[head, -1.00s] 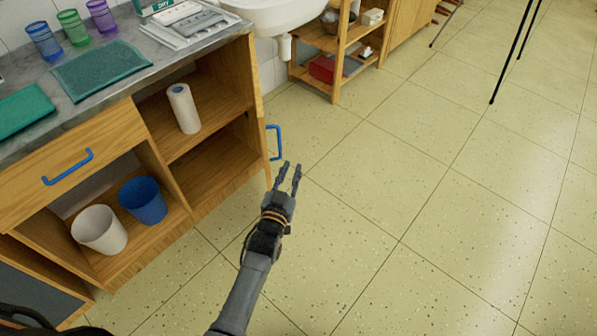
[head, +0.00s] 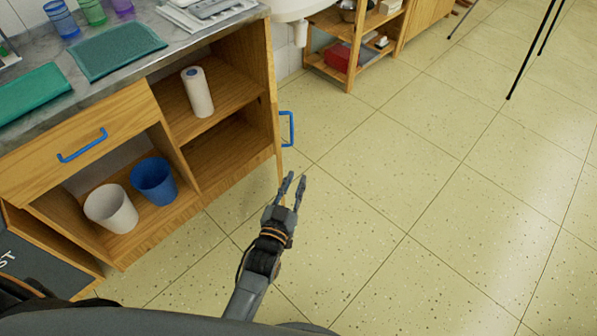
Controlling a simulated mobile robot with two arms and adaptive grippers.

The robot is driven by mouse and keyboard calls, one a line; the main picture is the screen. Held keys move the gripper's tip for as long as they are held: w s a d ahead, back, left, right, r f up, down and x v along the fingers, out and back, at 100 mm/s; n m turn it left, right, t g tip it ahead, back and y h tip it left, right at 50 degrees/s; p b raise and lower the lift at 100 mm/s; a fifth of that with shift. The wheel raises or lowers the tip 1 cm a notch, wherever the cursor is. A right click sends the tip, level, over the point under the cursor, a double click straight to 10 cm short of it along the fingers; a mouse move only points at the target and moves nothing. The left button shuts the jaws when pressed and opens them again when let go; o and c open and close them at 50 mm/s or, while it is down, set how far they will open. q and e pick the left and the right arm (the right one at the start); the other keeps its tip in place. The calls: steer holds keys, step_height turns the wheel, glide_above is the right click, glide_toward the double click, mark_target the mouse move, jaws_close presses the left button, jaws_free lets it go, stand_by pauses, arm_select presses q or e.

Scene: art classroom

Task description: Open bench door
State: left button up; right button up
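The wooden bench has an open compartment with a shelf. Its door (head: 276,125) stands open at the compartment's right side, seen almost edge-on. The blue door handle (head: 287,129) is on the door's outer face, toward the right. My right gripper is not in view.
A paper roll (head: 197,92) stands on the shelf. A white bin (head: 111,209) and a blue bin (head: 154,181) sit under the drawer with a blue handle (head: 82,146). A sink (head: 302,8) is beyond the bench.

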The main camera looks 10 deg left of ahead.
arm_select(q)
steer(key=shift+s+a, duration=0.1)
steer(key=shift+a, duration=0.15)
steer(key=shift+c, duration=0.2)
